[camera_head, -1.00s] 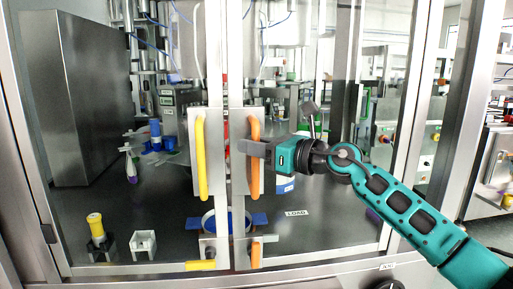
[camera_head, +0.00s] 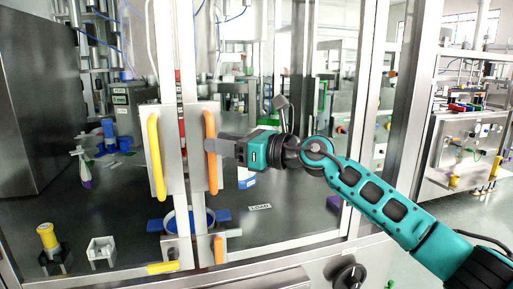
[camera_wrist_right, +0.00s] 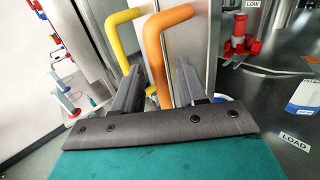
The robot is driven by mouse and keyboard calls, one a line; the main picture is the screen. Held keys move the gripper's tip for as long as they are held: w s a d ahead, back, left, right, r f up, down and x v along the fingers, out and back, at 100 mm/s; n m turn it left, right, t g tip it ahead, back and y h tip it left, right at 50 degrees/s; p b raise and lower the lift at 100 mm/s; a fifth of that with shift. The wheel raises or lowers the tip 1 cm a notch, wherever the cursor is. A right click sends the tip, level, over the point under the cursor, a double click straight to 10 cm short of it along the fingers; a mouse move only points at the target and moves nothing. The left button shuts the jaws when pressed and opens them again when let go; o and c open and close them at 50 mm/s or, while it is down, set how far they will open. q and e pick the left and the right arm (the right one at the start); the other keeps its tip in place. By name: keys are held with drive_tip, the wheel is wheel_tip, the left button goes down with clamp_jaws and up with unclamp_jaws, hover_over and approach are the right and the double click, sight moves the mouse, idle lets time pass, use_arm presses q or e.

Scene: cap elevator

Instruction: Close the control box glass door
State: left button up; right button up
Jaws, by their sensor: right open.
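The control box has two framed glass doors side by side. The left one carries a yellow handle (camera_head: 157,155), the right one an orange handle (camera_head: 210,165). My right gripper (camera_head: 213,145) is at the orange handle's middle. In the right wrist view its open fingers stand on either side of the orange handle (camera_wrist_right: 163,45), and I cannot tell whether they touch it. The yellow handle (camera_wrist_right: 122,38) shows beyond, to the left. The two door frames stand close together, and I cannot tell whether they are flush. My left gripper is not in view.
Behind the glass are a yellow-topped part (camera_head: 48,237), a white block (camera_head: 101,252) and a blue-handled round vessel (camera_head: 188,220). A dark knob (camera_head: 349,277) sits on the front panel below. Another machine (camera_head: 465,150) stands to the right across open floor.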

drive_tip(key=b+v, duration=0.1)
drive_tip(key=v, duration=0.8)
drive_tip(key=shift+s+d, duration=0.2)
drive_tip(key=shift+d, duration=0.2)
drive_tip(key=s+d+f+m+t+h, duration=0.1)
drive_tip(key=s+f+m+t+h, duration=0.15)
drive_tip(key=f+m, duration=0.65)
drive_tip(key=s+d+f+m+t+h, duration=0.2)
drive_tip(key=f+m+t, duration=0.2)
drive_tip(key=f+m, duration=0.5)
drive_tip(key=s+d+f+m+t+h, duration=0.1)
drive_tip(key=s+f+m+t+h, duration=0.15)
drive_tip(key=f+m, duration=0.65)
drive_tip(key=s+d+f+m+g+h, duration=0.3)
drive_tip(key=s+f+m, duration=0.6)
drive_tip(key=s+d+f+m+g+h, duration=0.3)
drive_tip(key=s+d+f+m, duration=0.1)
drive_tip(key=s+f+m, duration=0.5)
drive_tip(key=shift+s+d+f+m+g+h, duration=0.3)
drive_tip(key=shift+s+d+f+m+h, duration=0.1)
drive_tip(key=shift+s+f, duration=0.4)
drive_tip(key=shift+w, duration=0.1)
drive_tip(key=shift+c, duration=0.4)
